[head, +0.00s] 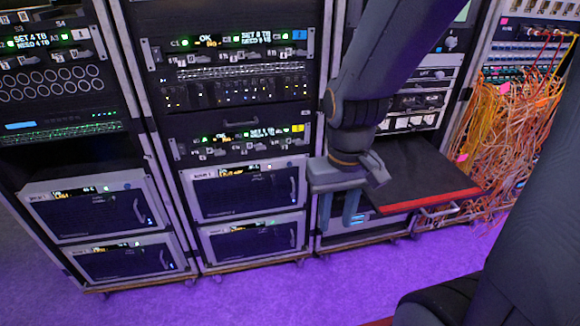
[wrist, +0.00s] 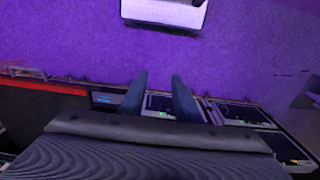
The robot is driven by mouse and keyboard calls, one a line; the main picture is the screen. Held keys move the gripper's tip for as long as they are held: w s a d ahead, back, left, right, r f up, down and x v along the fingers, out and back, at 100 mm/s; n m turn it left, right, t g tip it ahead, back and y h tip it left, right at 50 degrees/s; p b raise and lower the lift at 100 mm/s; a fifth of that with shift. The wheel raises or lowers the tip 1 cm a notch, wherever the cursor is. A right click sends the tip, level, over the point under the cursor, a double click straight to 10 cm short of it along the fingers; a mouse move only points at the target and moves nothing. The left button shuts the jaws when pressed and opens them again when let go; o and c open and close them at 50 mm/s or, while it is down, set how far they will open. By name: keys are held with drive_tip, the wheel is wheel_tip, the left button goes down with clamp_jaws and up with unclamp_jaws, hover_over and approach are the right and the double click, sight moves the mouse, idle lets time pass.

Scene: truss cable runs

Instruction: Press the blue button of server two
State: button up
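My gripper (head: 338,222) hangs fingers down in front of the racks, just right of the middle rack's lower units. It also shows in the wrist view (wrist: 158,85), its two fingers apart with nothing between them. The middle rack has an upper server unit (head: 240,190) and a lower server unit (head: 255,238), both dark-fronted with small lit displays. The left rack has two similar units (head: 95,212). Their labels are too small to read surely. A small blue square (head: 300,34) is on the middle rack's top panel. I cannot make out a blue button on a server front.
A dark shelf with a red front edge (head: 430,196) juts out right of my gripper. Tangled orange cables (head: 515,125) hang at the far right. The purple floor (head: 290,295) before the racks is clear. A pale box (wrist: 165,12) stands at the wrist view's top.

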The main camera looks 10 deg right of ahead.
clamp_jaws()
idle(1.5)
